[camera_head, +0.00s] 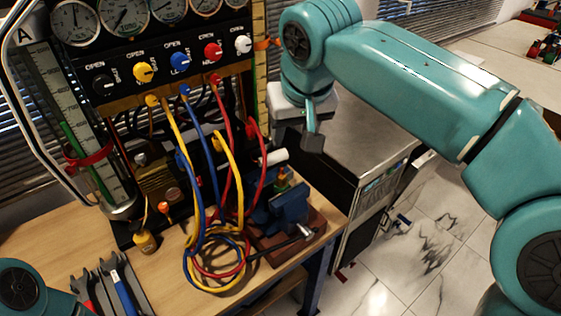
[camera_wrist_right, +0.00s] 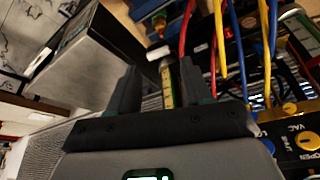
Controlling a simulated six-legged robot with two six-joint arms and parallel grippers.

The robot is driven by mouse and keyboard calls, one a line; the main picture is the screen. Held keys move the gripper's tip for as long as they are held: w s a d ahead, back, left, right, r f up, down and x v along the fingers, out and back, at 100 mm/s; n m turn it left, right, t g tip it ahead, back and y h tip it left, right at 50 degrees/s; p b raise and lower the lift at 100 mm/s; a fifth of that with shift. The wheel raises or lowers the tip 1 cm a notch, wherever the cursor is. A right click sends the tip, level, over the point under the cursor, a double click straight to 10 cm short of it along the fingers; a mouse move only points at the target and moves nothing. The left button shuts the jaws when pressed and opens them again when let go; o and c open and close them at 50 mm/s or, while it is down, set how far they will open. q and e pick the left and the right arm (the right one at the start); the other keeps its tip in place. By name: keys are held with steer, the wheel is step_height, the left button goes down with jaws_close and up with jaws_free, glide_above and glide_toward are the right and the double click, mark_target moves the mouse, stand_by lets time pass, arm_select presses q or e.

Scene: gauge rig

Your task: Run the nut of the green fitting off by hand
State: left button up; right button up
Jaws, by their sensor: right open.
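The fitting (camera_head: 282,180), small with green and orange parts, sits at the blue vise (camera_head: 288,203) on the right of the bench. It also shows in the right wrist view (camera_wrist_right: 160,22), at the top beside the blue vise. Its nut is too small to tell apart. My right gripper (camera_head: 313,138) is above and to the right of the fitting, apart from it. In the wrist view its two dark fingers (camera_wrist_right: 158,88) are spread with nothing held between them. My left gripper is out of view; only part of my left arm shows at bottom left.
Yellow, blue and red hoses (camera_head: 215,245) hang from the gauge panel (camera_head: 170,60) and coil on the bench left of the vise. A white cylinder (camera_head: 272,157) is just behind the fitting. Wrenches (camera_head: 118,285) lie at front left. A grey cabinet (camera_head: 365,140) stands right.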

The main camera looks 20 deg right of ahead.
mark_target(282, 172)
steer(key=b+x, duration=0.1)
steer(key=x, duration=1.4)
steer(key=shift+s+a+f, duration=0.1)
steer(key=shift+s+a, duration=0.05)
steer(key=shift+a+f, duration=0.1)
steer(key=shift+f, duration=0.15)
jaws_close()
